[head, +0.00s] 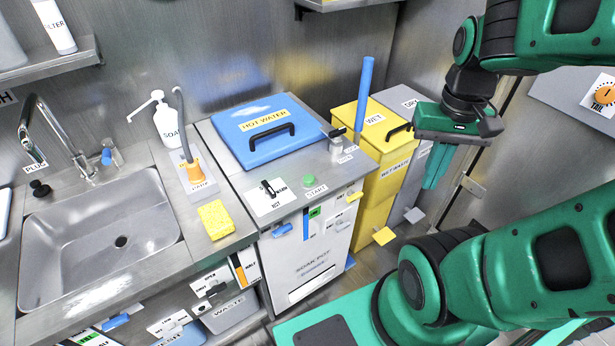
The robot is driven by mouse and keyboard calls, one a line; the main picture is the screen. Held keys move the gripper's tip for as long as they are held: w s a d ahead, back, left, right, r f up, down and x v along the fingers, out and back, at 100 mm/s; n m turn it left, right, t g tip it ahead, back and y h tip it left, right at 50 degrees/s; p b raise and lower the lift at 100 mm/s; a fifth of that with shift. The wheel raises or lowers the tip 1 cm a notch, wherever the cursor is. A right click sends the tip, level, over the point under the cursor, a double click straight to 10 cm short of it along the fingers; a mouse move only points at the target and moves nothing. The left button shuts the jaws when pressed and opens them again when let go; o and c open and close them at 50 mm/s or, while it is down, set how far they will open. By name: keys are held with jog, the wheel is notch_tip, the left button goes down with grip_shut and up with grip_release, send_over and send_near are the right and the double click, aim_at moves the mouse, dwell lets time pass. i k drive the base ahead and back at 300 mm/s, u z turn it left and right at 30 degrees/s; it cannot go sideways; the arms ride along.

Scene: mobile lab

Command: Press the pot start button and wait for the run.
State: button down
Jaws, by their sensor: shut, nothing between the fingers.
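The green start button (309,181) sits on the steel top of the soak pot unit, just behind a START label (316,191). The pot's blue lid (237,144) is down, with a black handle and a HOT WATER label. A black selector knob (268,188) is left of the button, on a white plate.
A yellow WET bin (378,150) and a grey bin (409,105) stand right of the pot. A blue upright rod (364,98) rises by the yellow bin. A latch post (336,142) stands behind the button. A sink (104,245) and yellow sponge (215,219) are left.

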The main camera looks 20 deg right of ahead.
aim_at(309, 179)
jog(key=u, duration=0.8)
jog(key=k, duration=1.1)
jog(key=z, duration=0.95)
jog(key=i, duration=0.5)
jog(key=z, duration=0.05)
